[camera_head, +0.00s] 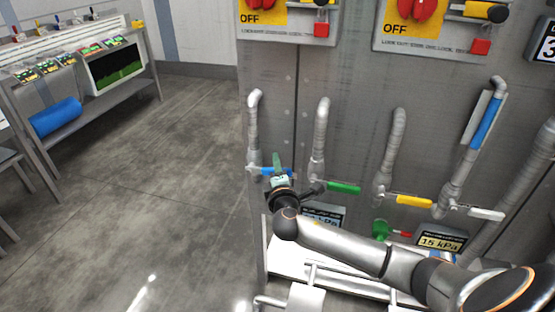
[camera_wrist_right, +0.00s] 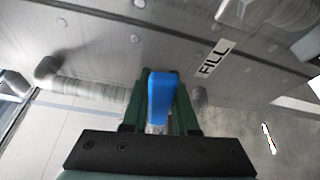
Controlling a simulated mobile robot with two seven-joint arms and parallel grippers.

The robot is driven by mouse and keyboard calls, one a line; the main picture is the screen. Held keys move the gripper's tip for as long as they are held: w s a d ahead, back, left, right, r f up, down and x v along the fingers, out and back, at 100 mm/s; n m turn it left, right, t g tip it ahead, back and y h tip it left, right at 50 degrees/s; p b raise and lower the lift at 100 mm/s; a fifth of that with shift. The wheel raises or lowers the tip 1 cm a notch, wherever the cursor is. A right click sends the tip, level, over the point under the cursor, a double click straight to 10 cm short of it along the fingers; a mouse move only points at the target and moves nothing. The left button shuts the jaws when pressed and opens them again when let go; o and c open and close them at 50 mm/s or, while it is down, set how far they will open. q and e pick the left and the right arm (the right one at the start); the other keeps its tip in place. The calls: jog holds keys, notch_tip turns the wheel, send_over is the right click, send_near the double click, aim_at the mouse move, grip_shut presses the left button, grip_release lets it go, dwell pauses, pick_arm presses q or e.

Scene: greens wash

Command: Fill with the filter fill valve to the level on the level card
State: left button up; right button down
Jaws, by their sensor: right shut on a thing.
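My right gripper (camera_head: 278,168) reaches the leftmost pipe on the grey wall in the head view. It is shut on a blue valve handle (camera_head: 266,171). In the right wrist view the blue handle (camera_wrist_right: 161,97) sits between the green fingers, beside a white label reading FILL (camera_wrist_right: 214,58). In the head view the gripper partly hides the handle and its valve. A slanted blue strip (camera_head: 487,122) on a pale backing stands at the right; I cannot tell whether it is a level gauge. No level card can be made out. My left gripper is out of view.
Green (camera_head: 343,188), yellow (camera_head: 413,201) and white (camera_head: 487,214) handles lie to the right on neighbouring pipes. A display reading 15 kPa (camera_head: 440,241) sits below. Red-and-yellow OFF switches (camera_head: 412,18) are above. Open floor (camera_head: 150,180) lies left, with a rack (camera_head: 150,60) beyond.

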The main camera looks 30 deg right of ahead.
pick_arm(q)
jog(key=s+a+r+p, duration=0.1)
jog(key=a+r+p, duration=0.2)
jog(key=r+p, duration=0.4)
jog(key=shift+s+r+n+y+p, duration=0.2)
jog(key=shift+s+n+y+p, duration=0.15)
jog(key=shift+p, duration=1.3)
pick_arm(e)
jog(key=shift+w+a+r+n+g, duration=0.15)
jog(key=shift+r+n+g, duration=0.25)
jog(key=shift+n, duration=0.25)
jog(key=shift+w+a+r+n+g, duration=0.15)
jog(key=shift+r+n+g, duration=0.2)
jog(key=shift+r+n, duration=0.3)
jog(key=shift+w+a+r+n+g, duration=0.15)
jog(key=shift+r+n+g, duration=0.2)
jog(key=shift+n, duration=0.35)
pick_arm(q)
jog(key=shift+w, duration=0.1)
pick_arm(e)
jog(key=c, duration=0.7)
grip_release()
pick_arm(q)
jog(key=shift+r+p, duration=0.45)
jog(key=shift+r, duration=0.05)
pick_arm(e)
jog(key=v, duration=1.2)
jog(key=shift+s+a, duration=0.15)
jog(key=shift+s, duration=0.05)
jog(key=shift+f, duration=0.1)
